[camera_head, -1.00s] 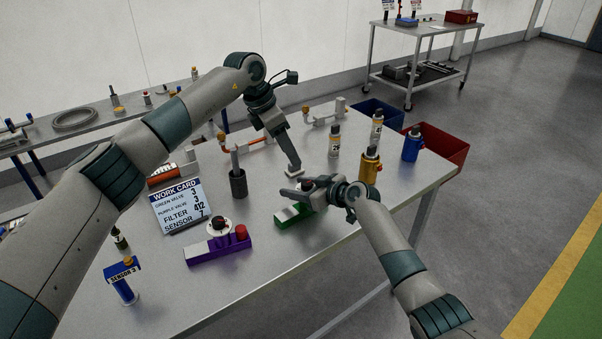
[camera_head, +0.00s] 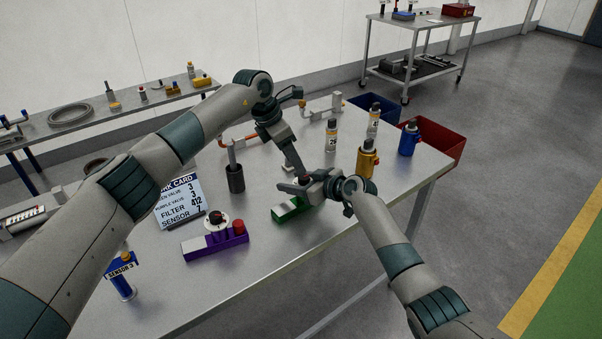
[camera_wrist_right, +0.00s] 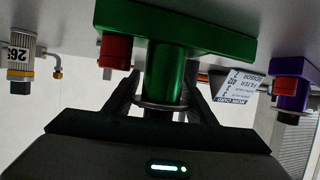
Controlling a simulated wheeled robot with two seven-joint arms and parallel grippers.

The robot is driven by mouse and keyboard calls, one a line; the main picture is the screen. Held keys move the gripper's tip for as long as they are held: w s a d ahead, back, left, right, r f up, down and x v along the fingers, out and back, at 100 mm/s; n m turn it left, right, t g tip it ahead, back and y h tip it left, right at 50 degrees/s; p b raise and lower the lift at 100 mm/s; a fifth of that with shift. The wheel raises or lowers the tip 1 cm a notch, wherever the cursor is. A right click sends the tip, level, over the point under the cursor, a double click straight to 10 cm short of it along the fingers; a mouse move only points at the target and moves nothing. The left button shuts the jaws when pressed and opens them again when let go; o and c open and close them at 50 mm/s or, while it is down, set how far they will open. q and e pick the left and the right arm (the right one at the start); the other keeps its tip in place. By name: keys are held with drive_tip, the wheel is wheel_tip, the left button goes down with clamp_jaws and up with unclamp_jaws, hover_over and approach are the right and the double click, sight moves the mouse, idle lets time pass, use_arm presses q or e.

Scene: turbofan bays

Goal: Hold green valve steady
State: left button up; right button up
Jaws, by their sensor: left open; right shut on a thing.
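The green valve (camera_head: 289,209) lies on the metal table, partly hidden under my right gripper (camera_head: 294,188). In the right wrist view, the green valve (camera_wrist_right: 210,30) shows a green body, a red knob and a round green post. The fingers of my right gripper (camera_wrist_right: 162,100) stand on both sides of that post and are shut on it. My left gripper (camera_head: 299,172) is open, pointing down just above and behind the right gripper. Its fingertips are small and partly hidden by the right gripper.
A purple valve (camera_head: 215,245) with a white dial and the work card (camera_head: 181,202) stand to the left. A dark holder (camera_head: 236,180) is behind. The front right table surface is clear.

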sight(303, 177)
use_arm(q)
drive_tip(key=shift+x, duration=3.2)
drive_tip(key=shift+c, duration=0.4)
drive_tip(key=c, duration=1)
